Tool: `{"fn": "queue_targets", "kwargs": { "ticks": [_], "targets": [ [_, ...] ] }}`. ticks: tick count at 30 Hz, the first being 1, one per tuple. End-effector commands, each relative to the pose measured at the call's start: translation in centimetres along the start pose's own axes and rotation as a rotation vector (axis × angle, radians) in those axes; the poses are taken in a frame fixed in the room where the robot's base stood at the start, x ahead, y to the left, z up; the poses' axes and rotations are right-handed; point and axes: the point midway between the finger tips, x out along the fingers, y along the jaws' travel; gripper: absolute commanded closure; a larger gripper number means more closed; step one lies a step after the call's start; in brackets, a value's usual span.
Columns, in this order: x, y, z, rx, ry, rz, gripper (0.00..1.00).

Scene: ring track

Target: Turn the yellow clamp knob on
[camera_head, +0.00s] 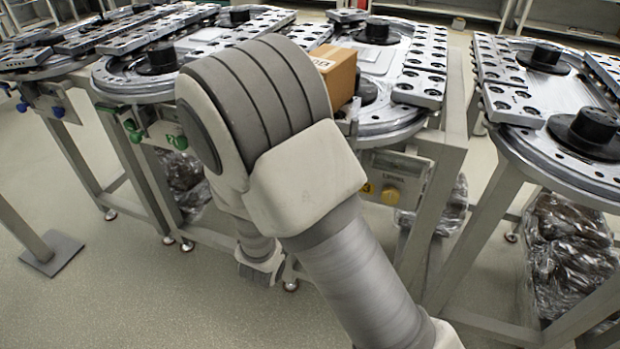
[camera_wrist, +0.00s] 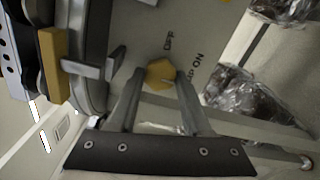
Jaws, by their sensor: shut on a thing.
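The yellow clamp knob (camera_wrist: 160,72) shows in the wrist view on a grey panel (camera_wrist: 150,35). My gripper (camera_wrist: 160,76) is shut on it, with one finger on each side. The knob's exact setting is hard to tell. In the head view, a yellow knob (camera_head: 389,195) shows on the front panel under the middle-right ring table, to the right of my arm. My gripper cannot be made out there.
A brown carton (camera_head: 335,72) sits on the ring table (camera_head: 380,130) above the panel. Metal legs and bundles in clear wrap (camera_head: 570,245) stand below the tables. Another ring table (camera_head: 560,160) is at right. Open floor (camera_head: 120,290) lies at lower left.

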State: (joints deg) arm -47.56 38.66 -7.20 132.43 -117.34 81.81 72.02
Motion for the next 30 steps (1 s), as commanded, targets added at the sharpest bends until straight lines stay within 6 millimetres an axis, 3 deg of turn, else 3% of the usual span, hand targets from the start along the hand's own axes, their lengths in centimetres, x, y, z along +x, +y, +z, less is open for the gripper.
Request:
{"fn": "queue_targets", "kwargs": {
  "ticks": [8,9,13,23,26,30],
  "targets": [
    [-0.1,0.0,-0.1,0.002,0.001,-0.001,1.00],
    [-0.1,0.0,-0.1,0.002,0.001,-0.001,0.44],
    [0.0,0.0,0.0,0.001,0.001,-0.001,0.21],
    [-0.2,0.0,0.0,0.000,0.001,-0.001,0.21],
    [-1.1,0.0,-0.1,0.000,0.002,-0.002,0.21],
    [-3.7,0.1,-0.1,-0.003,0.005,-0.002,0.21]
  ]
}}
